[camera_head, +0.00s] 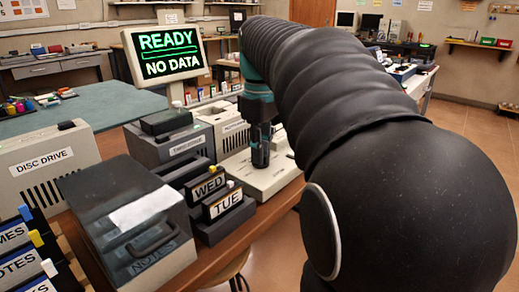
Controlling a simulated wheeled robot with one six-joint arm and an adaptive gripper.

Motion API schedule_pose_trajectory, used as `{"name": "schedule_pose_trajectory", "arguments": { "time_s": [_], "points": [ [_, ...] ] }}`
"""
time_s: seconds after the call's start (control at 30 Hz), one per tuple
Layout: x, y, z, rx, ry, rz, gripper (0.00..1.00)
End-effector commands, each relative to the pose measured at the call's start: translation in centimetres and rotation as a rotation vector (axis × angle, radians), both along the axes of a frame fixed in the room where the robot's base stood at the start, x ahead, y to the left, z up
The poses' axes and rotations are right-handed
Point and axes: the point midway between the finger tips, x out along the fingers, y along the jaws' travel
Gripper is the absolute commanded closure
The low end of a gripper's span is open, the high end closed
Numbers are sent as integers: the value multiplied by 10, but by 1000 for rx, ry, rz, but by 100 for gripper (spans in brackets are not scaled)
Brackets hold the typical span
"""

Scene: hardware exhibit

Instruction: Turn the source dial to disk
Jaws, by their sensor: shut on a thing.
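My gripper (261,155), dark with teal parts, points straight down at a low beige console (285,176) on the bench. Its fingertips are at the console's top face, shut on what appears to be the source dial. The dial itself is hidden by the fingers, so its setting and markings cannot be read.
A beige disc drive (45,160) stands at the left. A dark, clear-lidded notes box (132,222) and a rack with WED and TUE disks (222,205) are in front. A dark grey unit (178,145) is left of the console. My arm covers the right side.

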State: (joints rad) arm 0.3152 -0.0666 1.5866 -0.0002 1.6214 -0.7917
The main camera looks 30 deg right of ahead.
Motion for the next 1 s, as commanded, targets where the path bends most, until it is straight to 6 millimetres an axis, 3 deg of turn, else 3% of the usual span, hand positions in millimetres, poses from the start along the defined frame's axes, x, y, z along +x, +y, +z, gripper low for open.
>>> {"name": "schedule_pose_trajectory", "arguments": {
  "time_s": [0.5,1.0],
  "points": [
    [0,0,0,0,0,-381,100],
    [0,0,0,0,0,-479,100]
  ]
}}
